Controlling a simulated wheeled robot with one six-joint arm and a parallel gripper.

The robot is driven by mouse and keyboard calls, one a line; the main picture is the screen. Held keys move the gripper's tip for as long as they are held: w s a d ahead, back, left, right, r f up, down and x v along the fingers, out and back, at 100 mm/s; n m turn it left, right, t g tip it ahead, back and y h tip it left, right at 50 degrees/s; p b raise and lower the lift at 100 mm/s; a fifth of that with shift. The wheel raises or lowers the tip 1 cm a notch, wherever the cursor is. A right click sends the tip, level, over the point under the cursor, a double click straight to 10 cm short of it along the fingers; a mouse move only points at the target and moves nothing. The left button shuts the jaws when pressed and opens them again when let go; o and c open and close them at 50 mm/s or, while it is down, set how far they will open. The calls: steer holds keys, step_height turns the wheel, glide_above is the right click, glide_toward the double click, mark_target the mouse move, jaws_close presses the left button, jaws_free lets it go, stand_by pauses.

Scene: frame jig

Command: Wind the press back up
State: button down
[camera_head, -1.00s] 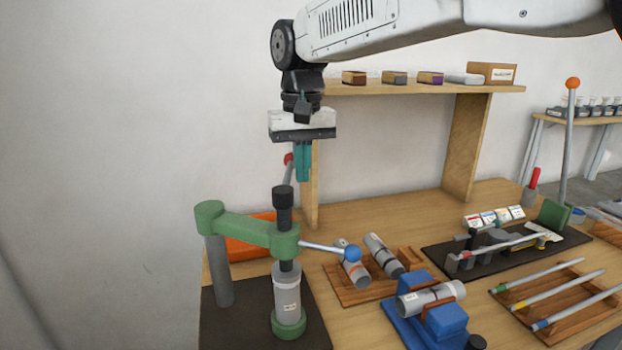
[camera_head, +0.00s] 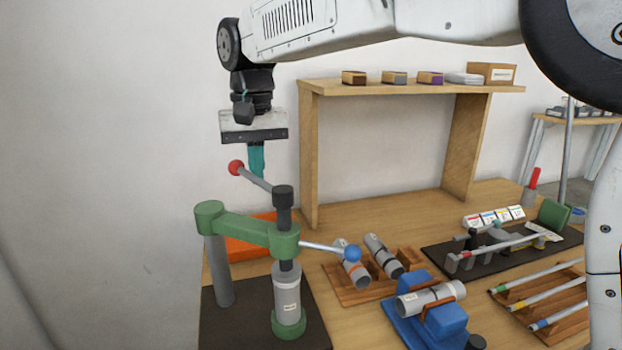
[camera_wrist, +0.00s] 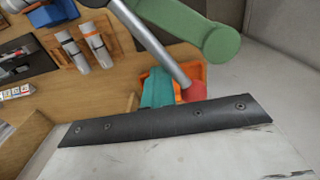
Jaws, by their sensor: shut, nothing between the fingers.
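The press has a green arm (camera_head: 240,228) on a grey post. A black screw (camera_head: 283,208) passes through its end, above a grey cylinder (camera_head: 287,287) standing in a green base ring. A grey crank rod ends in a red ball (camera_head: 236,168), pointing up and left from the screw's top. A second rod with a blue ball (camera_head: 352,253) points right. My gripper (camera_head: 257,173) has its teal fingers shut and empty, pointing down just right of the red ball. In the wrist view the fingers (camera_wrist: 157,90) are beside the red ball (camera_wrist: 193,92); I cannot tell if they touch.
An orange tray (camera_head: 252,243) lies behind the press. A wooden shelf (camera_head: 310,160) stands at the back. A wooden rack with grey cylinders (camera_head: 383,256), a blue clamp (camera_head: 446,322) and a rack of rods (camera_head: 545,298) are to the right.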

mark_target(236, 175)
steer(key=shift+f, duration=0.1)
steer(key=s+a, duration=0.3)
stand_by(0.3)
steer(key=shift+s+a, duration=0.25)
steer(key=shift+s, duration=0.35)
steer(key=shift+s+a, duration=0.3)
steer(key=shift+s, duration=0.35)
steer(key=shift+s+a, duration=0.25)
steer(key=shift+s, duration=0.35)
steer(key=shift+s+d, duration=0.1)
steer(key=shift+s, duration=2)
